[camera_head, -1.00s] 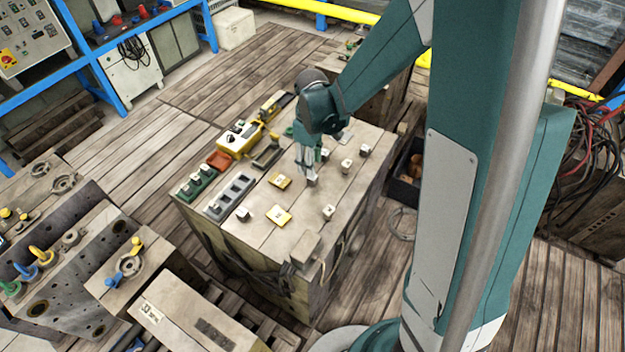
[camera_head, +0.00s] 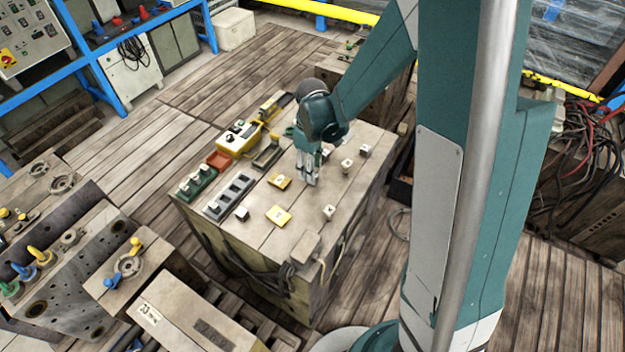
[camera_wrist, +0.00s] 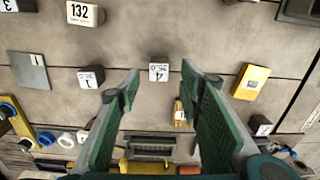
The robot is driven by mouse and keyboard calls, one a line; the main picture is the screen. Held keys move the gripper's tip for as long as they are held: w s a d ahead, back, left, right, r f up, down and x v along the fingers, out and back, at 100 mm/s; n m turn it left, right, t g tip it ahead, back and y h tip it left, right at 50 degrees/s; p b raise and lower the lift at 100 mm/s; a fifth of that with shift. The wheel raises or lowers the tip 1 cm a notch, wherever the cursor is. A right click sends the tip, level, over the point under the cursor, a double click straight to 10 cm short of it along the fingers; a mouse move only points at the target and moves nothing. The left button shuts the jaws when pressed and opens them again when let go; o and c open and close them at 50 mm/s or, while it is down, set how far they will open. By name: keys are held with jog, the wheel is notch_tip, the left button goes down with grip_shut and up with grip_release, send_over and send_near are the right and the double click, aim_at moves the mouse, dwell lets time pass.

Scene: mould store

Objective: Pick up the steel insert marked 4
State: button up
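The steel insert marked 4 (camera_wrist: 159,72) is a small block with a white label, standing on the bench top. In the wrist view it lies near the line between the fingertips of my gripper (camera_wrist: 164,79), with a gap on both sides. My gripper is open and empty; no finger is seen touching the insert. In the head view my gripper (camera_head: 309,181) points down close over the middle of the bench top, and its fingers hide the insert. A similar block marked 1 (camera_wrist: 90,77) stands just left of the left finger in the wrist view.
A yellow plate (camera_wrist: 251,80) lies right of the right finger. A grey slotted holder (camera_head: 230,196) and a yellow control box (camera_head: 238,138) line the left edge.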

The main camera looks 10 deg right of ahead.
jog(key=shift+d+f+b, duration=0.1)
jog(key=shift+f+b, duration=0.6)
jog(key=shift+f, duration=1.75)
jog(key=c, duration=1.1)
jog(key=shift+r, duration=0.2)
jog(key=shift+r+p, duration=1.25)
jog(key=shift+r, duration=3.6)
